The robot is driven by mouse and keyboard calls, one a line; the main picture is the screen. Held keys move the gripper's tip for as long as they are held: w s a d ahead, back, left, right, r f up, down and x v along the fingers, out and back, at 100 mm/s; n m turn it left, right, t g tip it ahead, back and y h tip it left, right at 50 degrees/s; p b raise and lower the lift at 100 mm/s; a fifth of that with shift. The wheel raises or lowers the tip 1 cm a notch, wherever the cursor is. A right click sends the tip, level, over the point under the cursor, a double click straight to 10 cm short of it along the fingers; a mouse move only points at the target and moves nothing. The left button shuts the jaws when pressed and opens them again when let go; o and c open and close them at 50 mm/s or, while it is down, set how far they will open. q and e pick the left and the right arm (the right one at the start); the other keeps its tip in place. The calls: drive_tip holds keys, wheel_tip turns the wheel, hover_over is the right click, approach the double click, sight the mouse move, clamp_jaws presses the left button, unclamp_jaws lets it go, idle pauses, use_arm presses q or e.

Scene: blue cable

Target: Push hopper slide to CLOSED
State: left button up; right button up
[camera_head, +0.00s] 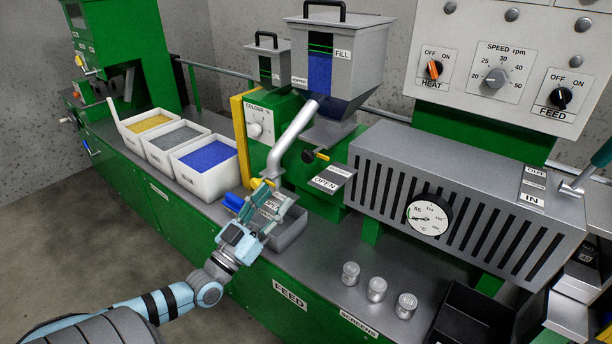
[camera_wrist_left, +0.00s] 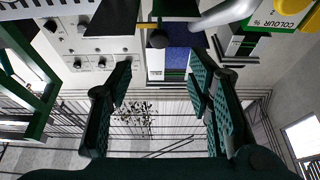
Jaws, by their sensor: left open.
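The grey hopper (camera_head: 335,55) marked FILL stands at the back middle, with blue granules behind its window. Below it is the slide plate (camera_head: 334,178), where the word OPEN can be read, with a black knob (camera_head: 309,156) beside it. My left gripper (camera_head: 273,192) is in front of and below the slide, near the lower end of the grey chute pipe (camera_head: 292,137). Its fingers are apart with nothing between them. In the left wrist view the fingers (camera_wrist_left: 163,85) point towards the blue hopper window (camera_wrist_left: 180,60) and a black knob (camera_wrist_left: 158,38), apart from both.
A grey tray (camera_head: 290,232) lies under the gripper. White bins of yellow, grey and blue granules (camera_head: 207,157) stand to the left. The slotted barrel cover (camera_head: 465,195) with a gauge (camera_head: 428,217) is to the right. Small metal jars (camera_head: 376,289) stand at the front right.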

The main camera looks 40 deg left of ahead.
sight(306, 158)
use_arm(q)
drive_tip(key=b+x, duration=0.4)
drive_tip(key=x, duration=0.9)
drive_tip(key=shift+w+r, duration=0.2)
drive_tip(key=shift+w, duration=0.1)
drive_tip(key=shift+w+r, duration=0.15)
clamp_jaws()
use_arm(e)
drive_tip(key=f, duration=0.4)
drive_tip(key=shift+w+d, duration=0.2)
drive_tip(key=shift+d, duration=0.05)
